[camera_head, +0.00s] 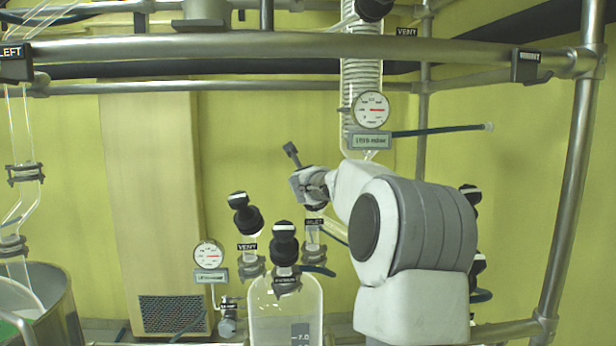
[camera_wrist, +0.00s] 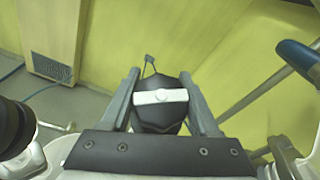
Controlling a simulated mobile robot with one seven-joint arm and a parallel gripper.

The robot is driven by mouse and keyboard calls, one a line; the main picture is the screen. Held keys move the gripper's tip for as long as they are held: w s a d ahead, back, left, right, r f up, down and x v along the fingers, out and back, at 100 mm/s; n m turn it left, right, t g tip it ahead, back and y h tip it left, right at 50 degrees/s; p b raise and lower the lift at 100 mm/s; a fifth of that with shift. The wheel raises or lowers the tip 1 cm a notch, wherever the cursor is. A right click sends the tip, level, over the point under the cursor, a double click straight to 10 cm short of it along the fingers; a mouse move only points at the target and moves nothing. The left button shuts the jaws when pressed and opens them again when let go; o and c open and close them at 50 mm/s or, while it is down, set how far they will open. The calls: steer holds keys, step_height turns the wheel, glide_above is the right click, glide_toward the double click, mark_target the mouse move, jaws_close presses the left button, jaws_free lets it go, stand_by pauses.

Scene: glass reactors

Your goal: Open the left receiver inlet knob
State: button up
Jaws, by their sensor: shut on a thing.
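The left receiver (camera_head: 285,315) is a clear glass vessel at the lower middle of the head view. Its inlet knob is mostly hidden by my gripper (camera_head: 311,187) there; the "INLET" label (camera_head: 315,222) shows just below. In the wrist view the inlet knob (camera_wrist: 158,115) is black with a white bar (camera_wrist: 160,97) across its top. It lies between the two fingers of my gripper (camera_wrist: 160,76), which is shut on it. The fingers stand on either side of the knob. How far the knob is turned cannot be told.
A tilted black vent knob (camera_head: 245,215) and a front black knob (camera_head: 285,245) stand close on the same receiver. A gauge (camera_head: 208,255) is to the left, another (camera_head: 371,110) above. Metal rails (camera_head: 300,47) cross overhead. My arm hides things at right.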

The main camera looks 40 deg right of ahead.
steer(key=n+y, duration=0.1)
steer(key=n+y+p, duration=0.2)
steer(key=shift+w+a+n+y, duration=0.1)
steer(key=shift+a+n+y, duration=0.15)
steer(key=shift+n+y, duration=0.05)
steer(key=shift+a+f+n+y+p, duration=0.15)
steer(key=shift+f+n+y+p, duration=0.05)
steer(key=shift+n+y+p, duration=0.6)
steer(key=shift+f, duration=0.1)
steer(key=o, duration=1.4)
steer(key=b+v, duration=0.3)
steer(key=v, duration=0.9)
steer(key=shift+f, duration=0.1)
